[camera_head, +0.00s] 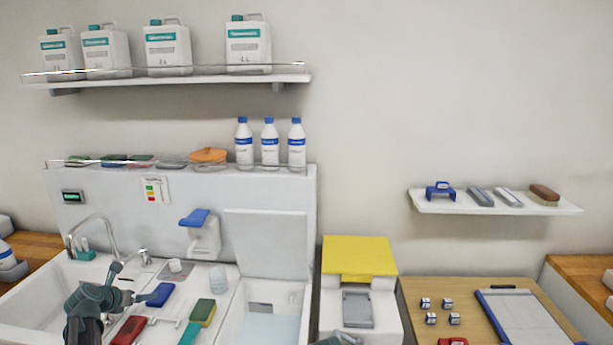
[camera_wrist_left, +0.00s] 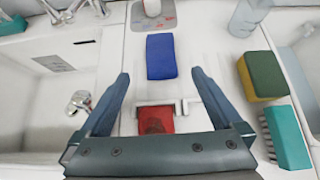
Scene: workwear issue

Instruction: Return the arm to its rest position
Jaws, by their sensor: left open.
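My left gripper (camera_head: 134,283) is over the sink counter at the lower left, with its arm coming in from the bottom left. In the left wrist view its two fingers (camera_wrist_left: 160,76) are spread wide with nothing held between them. A blue block (camera_head: 160,294) lies on the counter just past the fingertips, and it also shows in the left wrist view (camera_wrist_left: 161,56). A red block (camera_wrist_left: 156,119) lies nearer, below the gripper and partly behind a pale bar. A small dark piece at the bottom edge of the head view may be my right gripper; its jaws cannot be made out.
A green-and-yellow sponge (camera_head: 202,313) and a teal brush (camera_wrist_left: 286,137) lie to the right. A curved tap (camera_head: 92,228) stands by the left basin. A white dispenser (camera_head: 203,237) with a blue top stands behind. A yellow-lidded bin (camera_head: 358,257) is farther right.

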